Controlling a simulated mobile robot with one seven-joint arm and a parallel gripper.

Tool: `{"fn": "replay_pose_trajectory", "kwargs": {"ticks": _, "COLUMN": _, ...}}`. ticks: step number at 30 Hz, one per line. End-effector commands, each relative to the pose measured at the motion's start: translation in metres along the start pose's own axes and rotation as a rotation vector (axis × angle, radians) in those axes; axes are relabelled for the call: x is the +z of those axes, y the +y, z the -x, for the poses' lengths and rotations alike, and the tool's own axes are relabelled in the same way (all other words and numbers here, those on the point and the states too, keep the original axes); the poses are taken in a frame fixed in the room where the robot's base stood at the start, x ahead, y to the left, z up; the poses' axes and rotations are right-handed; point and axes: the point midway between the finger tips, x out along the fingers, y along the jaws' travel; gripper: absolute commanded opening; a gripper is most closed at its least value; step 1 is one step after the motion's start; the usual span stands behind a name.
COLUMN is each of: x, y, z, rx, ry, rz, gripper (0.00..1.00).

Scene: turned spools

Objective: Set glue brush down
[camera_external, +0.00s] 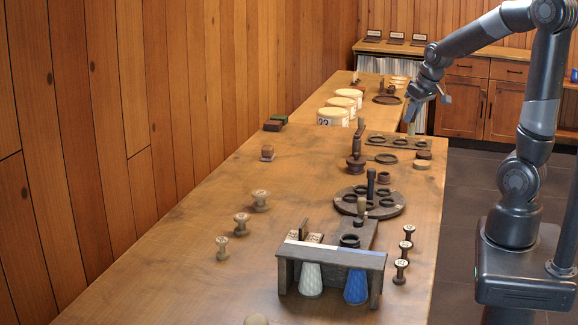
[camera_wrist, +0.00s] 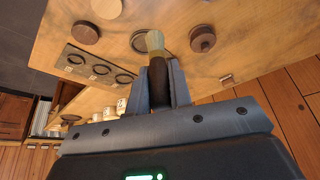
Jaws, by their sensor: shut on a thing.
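My gripper (camera_wrist: 160,84) is shut on the glue brush (camera_wrist: 154,42) by its dark handle. The brush's pale tan-green end points away from the jaws, over the wooden bench in the wrist view. The gap between brush and bench cannot be told.
A plate with three round holes (camera_external: 396,141) lies near the gripper. A dark pot (camera_external: 356,165) with a tall handle and a round holed stand (camera_external: 369,203) are on the bench. A dark rack (camera_external: 331,257) and several spools stand in front. Bare wood lies at left.

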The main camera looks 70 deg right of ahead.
Motion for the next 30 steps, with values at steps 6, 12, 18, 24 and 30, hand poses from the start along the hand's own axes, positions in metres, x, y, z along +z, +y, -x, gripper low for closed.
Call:
{"fn": "replay_pose_trajectory", "kwargs": {"ticks": 6, "x": -0.075, "y": -0.017, "z": -0.014, "rx": 0.002, "ry": -0.002, "rz": 0.004, "gripper": 0.00}}
{"fn": "replay_pose_trajectory", "kwargs": {"ticks": 12, "x": -0.143, "y": -0.045, "z": -0.034, "rx": -0.001, "ry": -0.001, "rz": 0.011, "gripper": 0.00}}
{"fn": "replay_pose_trajectory", "kwargs": {"ticks": 18, "x": -0.202, "y": -0.083, "z": -0.063, "rx": -0.004, "ry": -0.001, "rz": 0.015, "gripper": 0.00}}
{"fn": "replay_pose_trajectory", "kwargs": {"ticks": 24, "x": -0.251, "y": -0.124, "z": -0.096, "rx": -0.004, "ry": -0.002, "rz": 0.017, "gripper": 0.00}}
{"fn": "replay_pose_trajectory", "kwargs": {"ticks": 30, "x": -0.283, "y": -0.157, "z": -0.123, "rx": 0.000, "ry": -0.001, "rz": 0.010, "gripper": 0.00}}
